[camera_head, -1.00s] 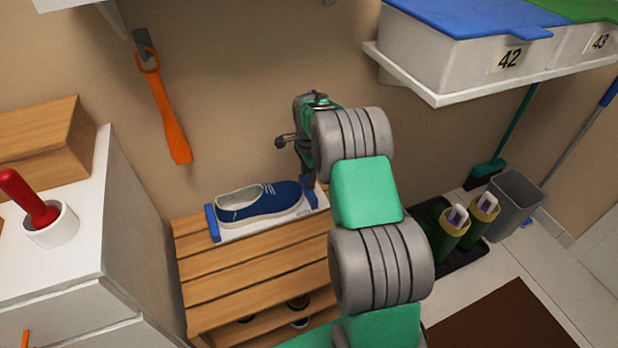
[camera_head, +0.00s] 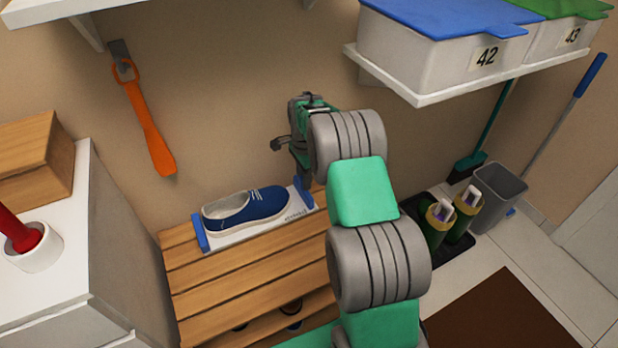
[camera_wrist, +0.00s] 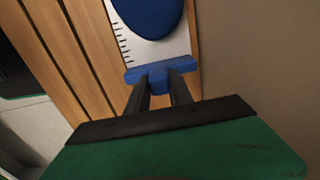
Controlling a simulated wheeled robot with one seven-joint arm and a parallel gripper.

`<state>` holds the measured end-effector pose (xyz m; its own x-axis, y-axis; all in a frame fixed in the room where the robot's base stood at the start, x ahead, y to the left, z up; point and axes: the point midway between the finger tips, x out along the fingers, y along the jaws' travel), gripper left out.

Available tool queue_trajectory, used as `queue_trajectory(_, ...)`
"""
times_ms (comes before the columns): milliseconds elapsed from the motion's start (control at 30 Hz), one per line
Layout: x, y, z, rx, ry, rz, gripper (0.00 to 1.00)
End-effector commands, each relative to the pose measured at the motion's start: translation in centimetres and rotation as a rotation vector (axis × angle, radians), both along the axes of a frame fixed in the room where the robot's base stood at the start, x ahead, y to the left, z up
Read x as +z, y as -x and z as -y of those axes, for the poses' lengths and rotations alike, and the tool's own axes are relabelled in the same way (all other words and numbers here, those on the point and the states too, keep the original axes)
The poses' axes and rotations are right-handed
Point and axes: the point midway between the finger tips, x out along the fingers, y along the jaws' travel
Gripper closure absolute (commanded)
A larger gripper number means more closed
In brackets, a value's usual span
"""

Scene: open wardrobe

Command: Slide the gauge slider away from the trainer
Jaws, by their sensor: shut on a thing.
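The blue trainer (camera_head: 246,207) lies on the white sizing gauge (camera_head: 262,229) on the slatted wooden bench. A fixed blue end piece (camera_head: 200,233) stands at the gauge's left end, by the trainer. The blue gauge slider (camera_head: 305,194) is at the right end, partly hidden by my arm. In the wrist view my gripper (camera_wrist: 162,88) is shut on the tab of the slider (camera_wrist: 158,73). A gap of white, ruled gauge shows there between the slider and the trainer's end (camera_wrist: 150,14).
The wooden bench (camera_head: 250,277) has bare slats in front of the gauge. A wall shelf with box 42 (camera_head: 430,50) is at upper right. An orange shoehorn (camera_head: 146,120) hangs on the wall. A white cabinet (camera_head: 60,260) stands at left.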

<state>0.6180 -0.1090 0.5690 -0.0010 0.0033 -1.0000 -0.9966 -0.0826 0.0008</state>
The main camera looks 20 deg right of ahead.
Motion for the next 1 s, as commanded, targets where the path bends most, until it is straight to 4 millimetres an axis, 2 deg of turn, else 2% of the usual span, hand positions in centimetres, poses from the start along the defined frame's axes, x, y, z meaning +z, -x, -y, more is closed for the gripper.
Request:
queue_trajectory(200, 0.1, 0.0, 0.5, -0.011, 0.007, 0.003, 1.00)
queue_trajectory(233, 0.1, 0.0, 0.6, -0.012, 0.007, 0.003, 0.72)
queue_trajectory(500, 0.0, 0.0, 0.2, -0.006, 0.005, 0.001, 0.51)
queue_trajectory(767, 0.3, -0.1, 0.2, -0.005, 0.005, 0.002, 0.51)
queue_trajectory(867, 1.8, -0.1, 0.2, -0.005, 0.006, 0.004, 0.51)
queue_trajectory(1000, 4.8, -0.1, 0.2, -0.006, 0.006, 0.004, 0.51)
